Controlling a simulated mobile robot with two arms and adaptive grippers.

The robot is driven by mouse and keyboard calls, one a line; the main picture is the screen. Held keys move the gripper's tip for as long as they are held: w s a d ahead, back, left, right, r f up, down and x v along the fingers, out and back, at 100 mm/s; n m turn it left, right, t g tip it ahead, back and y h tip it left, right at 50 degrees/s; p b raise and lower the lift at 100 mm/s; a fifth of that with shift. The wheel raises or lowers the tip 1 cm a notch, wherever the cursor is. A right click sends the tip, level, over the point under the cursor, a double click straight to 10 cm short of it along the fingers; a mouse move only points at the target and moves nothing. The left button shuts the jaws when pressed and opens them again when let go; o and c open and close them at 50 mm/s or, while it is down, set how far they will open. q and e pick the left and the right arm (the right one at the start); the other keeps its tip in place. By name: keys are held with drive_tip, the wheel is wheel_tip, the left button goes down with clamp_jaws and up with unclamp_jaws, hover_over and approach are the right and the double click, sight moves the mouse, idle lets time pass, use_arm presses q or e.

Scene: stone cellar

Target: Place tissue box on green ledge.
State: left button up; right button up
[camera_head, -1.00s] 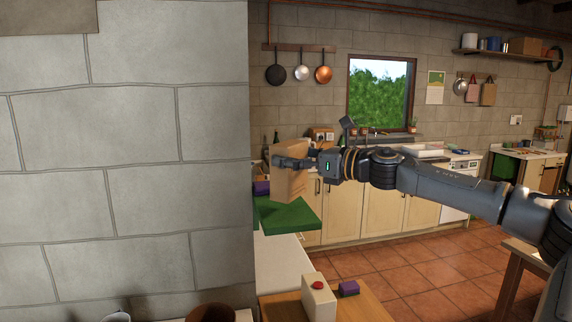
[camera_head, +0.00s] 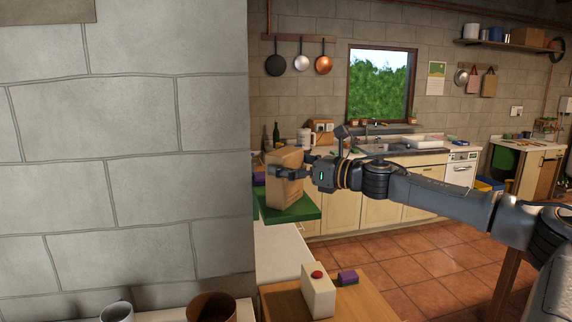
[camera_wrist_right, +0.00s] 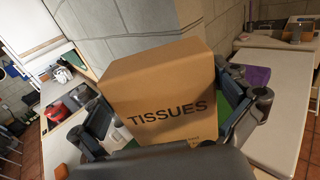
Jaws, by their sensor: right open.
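The tissue box (camera_head: 284,186) is a tan carton that stands upright on the green ledge (camera_head: 308,211), beside the stone wall's edge. In the right wrist view the box (camera_wrist_right: 160,85) fills the middle, with "TISSUES" printed on its near face. My right gripper (camera_head: 290,172) is open, with its fingers on either side of the box. In the wrist view those fingers (camera_wrist_right: 168,112) flank its lower part, and whether they touch it is hard to tell. Green of the ledge shows past the box's right side. My left gripper is out of view.
A large stone wall (camera_head: 125,150) fills the left. Below the ledge are a pale counter (camera_head: 280,250) and a wooden surface with a white block (camera_head: 318,290) bearing a red button.

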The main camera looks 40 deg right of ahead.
sight(294, 167)
drive_tip(key=b+v, duration=0.1)
drive_tip(key=b, duration=0.1)
drive_tip(key=b+v, duration=0.3)
drive_tip(key=shift+s+f+b, duration=0.1)
drive_tip(key=shift+f+b, duration=0.2)
drive_tip(key=b+v, duration=0.4)
drive_tip(key=v, duration=0.4)
drive_tip(key=shift+r+b, duration=0.3)
drive_tip(key=shift+r, duration=0.1)
